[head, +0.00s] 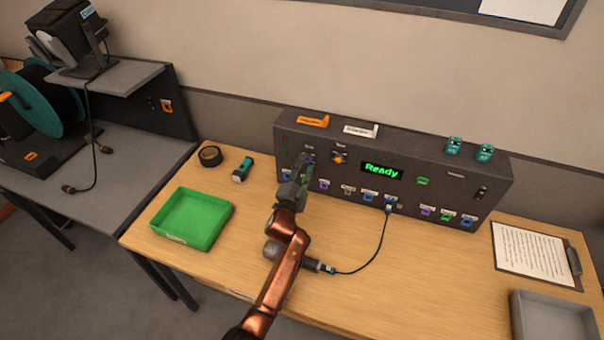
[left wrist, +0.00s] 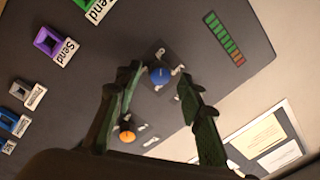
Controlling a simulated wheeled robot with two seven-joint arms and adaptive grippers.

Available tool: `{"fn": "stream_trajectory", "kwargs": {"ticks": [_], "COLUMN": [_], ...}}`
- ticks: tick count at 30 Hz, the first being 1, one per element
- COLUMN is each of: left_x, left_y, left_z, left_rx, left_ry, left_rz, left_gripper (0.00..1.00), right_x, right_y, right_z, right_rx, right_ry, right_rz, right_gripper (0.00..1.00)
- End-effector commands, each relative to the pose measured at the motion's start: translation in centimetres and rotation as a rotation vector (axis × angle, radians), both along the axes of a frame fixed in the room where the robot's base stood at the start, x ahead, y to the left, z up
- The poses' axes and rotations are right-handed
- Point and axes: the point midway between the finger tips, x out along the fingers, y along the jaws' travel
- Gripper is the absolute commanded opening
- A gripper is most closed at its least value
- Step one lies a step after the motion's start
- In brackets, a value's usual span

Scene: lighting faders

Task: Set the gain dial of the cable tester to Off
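The cable tester (head: 455,185) is a dark box at the back of the wooden table, its lit screen (head: 381,171) reading "Ready". Its panel has a blue dial (left wrist: 160,74) and an orange dial (left wrist: 127,135) in the left wrist view; the orange dial (head: 339,157) also shows in the head view. The dials' labels are too small to read, so I cannot tell which is gain. My left gripper (head: 303,165) is at the panel's left part, largely covering the blue dial there. In the left wrist view its fingers (left wrist: 165,85) are apart, with the blue dial between their tips; contact is unclear.
Several coloured sockets line the panel's lower part; a black cable (head: 380,245) runs from one to a plug (head: 318,265) on the table. A green tray (head: 225,222), tape roll (head: 210,156) and torch (head: 243,168) lie left. A clipboard (head: 535,255) and grey tray (head: 516,318) lie right.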

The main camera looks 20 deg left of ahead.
Motion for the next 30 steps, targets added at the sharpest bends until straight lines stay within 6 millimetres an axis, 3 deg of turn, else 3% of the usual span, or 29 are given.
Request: {"fn": "stream_trajectory", "kwargs": {"ticks": [12,18,30], "left_x": [-7.7,-10.6,-11.6], "left_y": [0.2,0.2,0.1], "left_z": [-0.7,-0.9,-0.9], "left_rx": [0.000,0.000,0.000], "left_ry": [0.003,0.003,0.002], "left_rz": [0.001,0.002,0.000], "left_gripper": [0.36,0.36,0.36], "right_x": [0.0,0.0,0.0], "right_y": [0.1,0.1,0.1], "right_z": [0.0,0.0,0.0], "right_rx": [0.001,0.001,0.001], "right_ry": [0.000,0.000,0.000], "right_rz": [-0.001,-0.001,-0.001], "right_gripper": [0.40,0.40,0.40]}}
